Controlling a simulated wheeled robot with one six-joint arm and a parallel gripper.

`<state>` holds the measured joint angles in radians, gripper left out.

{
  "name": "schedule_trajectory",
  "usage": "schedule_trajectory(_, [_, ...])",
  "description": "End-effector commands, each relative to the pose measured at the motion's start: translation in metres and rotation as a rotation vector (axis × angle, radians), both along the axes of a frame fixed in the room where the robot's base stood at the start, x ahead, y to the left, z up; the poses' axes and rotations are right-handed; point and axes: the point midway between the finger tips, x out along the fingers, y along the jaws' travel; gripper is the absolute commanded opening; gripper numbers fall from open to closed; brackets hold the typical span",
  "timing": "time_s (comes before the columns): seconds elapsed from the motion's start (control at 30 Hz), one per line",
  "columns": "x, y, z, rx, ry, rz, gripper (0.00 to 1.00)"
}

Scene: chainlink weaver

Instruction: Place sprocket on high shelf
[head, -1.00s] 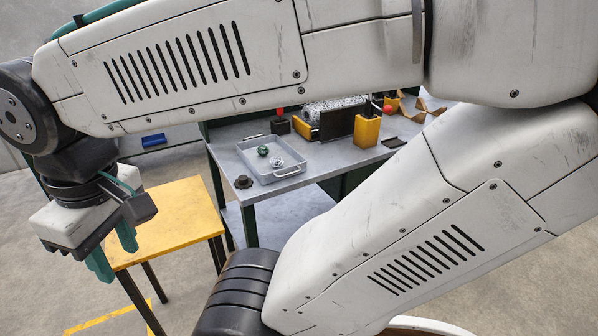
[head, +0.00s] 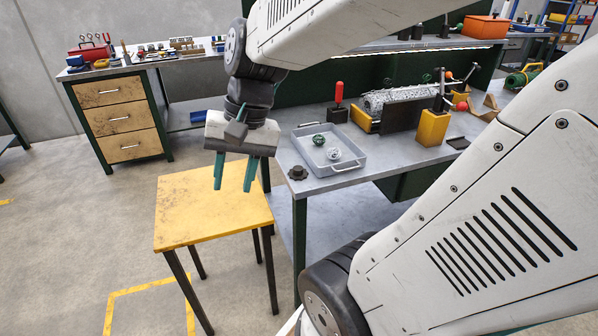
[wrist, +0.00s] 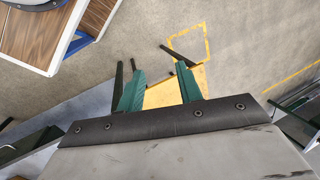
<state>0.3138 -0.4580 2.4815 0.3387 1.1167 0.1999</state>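A small dark toothed disc, which looks like the sprocket (head: 298,173), lies flat at the front left corner of the grey workbench (head: 340,178), beside a grey tray. A raised shelf (head: 390,48) runs along the back of the bench above a dark green panel; my arm hides part of it. My gripper (head: 234,186) hangs above the yellow stool, left of the sprocket, with its teal fingers pointing down and apart. The fingers also show apart and empty in the wrist view (wrist: 160,88). The sprocket is not clearly visible there.
The grey tray (head: 357,160) holds a green ball and a silvery one. Behind it stand a red-handled tool (head: 338,103), a wire mesh machine (head: 400,97) and a yellow block (head: 433,128). The yellow stool (head: 210,205) stands left of the bench. A drawer bench (head: 122,115) stands back left.

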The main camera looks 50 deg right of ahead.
Motion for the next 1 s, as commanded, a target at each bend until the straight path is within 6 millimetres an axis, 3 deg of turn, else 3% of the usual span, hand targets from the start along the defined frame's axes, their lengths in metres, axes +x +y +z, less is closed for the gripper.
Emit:
schedule_trajectory(0.17, [0.060, -0.070, -0.031, 0.262, 0.066, -0.576, 0.36])
schedule_trajectory(0.3, [0.088, -0.149, -0.064, 0.464, 0.100, -1.042, 0.36])
schedule_trajectory(0.5, [0.085, -0.266, -0.119, 0.719, 0.132, -1.628, 0.36])
schedule_trajectory(0.6, [0.073, -0.307, -0.142, 0.808, 0.139, -1.826, 0.36])
schedule_trajectory(0.77, [0.059, -0.339, -0.162, 0.885, 0.144, -1.990, 0.36])
schedule_trajectory(1.0, [0.073, -0.339, -0.181, 0.897, 0.147, -2.015, 0.36])
